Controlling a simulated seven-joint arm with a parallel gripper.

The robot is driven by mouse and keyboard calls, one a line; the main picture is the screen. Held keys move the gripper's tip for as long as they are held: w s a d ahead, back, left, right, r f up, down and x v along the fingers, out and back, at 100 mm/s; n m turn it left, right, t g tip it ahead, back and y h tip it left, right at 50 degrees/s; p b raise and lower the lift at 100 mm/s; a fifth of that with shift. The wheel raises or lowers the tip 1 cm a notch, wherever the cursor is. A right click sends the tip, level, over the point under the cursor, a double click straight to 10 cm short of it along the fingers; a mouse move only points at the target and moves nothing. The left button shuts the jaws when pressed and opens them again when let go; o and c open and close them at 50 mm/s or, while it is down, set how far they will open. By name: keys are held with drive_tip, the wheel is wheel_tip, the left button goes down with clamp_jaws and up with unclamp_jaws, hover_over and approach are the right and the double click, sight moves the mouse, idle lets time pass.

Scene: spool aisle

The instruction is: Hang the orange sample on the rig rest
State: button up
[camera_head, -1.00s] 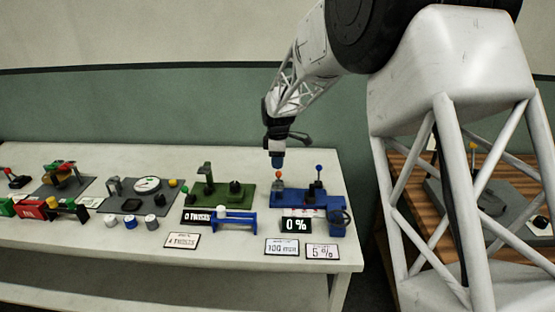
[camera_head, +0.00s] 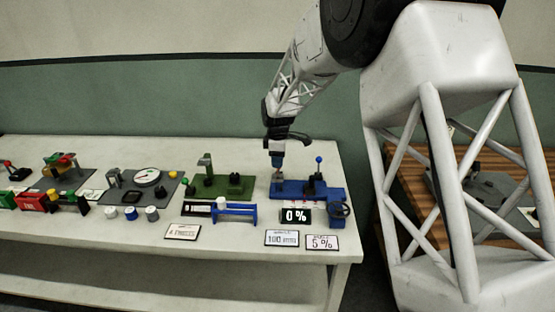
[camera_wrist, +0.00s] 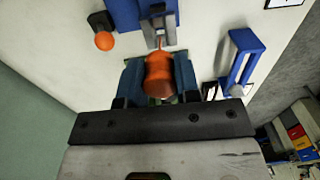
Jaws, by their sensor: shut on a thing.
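My gripper (camera_head: 277,160) points down over the left end of the blue rig (camera_head: 330,192). In the wrist view my gripper (camera_wrist: 158,82) has its two blue-grey fingers on either side of the orange sample (camera_wrist: 158,72) and is shut on it. A thin stem runs from the sample toward a grey forked fitting (camera_wrist: 158,32) on the rig; I cannot tell whether the stem still sits in it. In the head view the sample is hidden by the fingers or too small to make out. I cannot tell for sure which part is the rig rest.
An orange ball (camera_wrist: 104,41) shows in the wrist view. Cards lie in front.

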sight(278, 175)
drive_tip(key=shift+f, duration=0.85)
drive_tip(key=shift+f, duration=1.4)
drive_tip(key=shift+f, duration=0.35)
drive_tip(key=o, duration=1)
drive_tip(key=shift+c, duration=0.2)
drive_tip(key=shift+r, duration=0.1)
drive_tip(key=shift+r, duration=3.85)
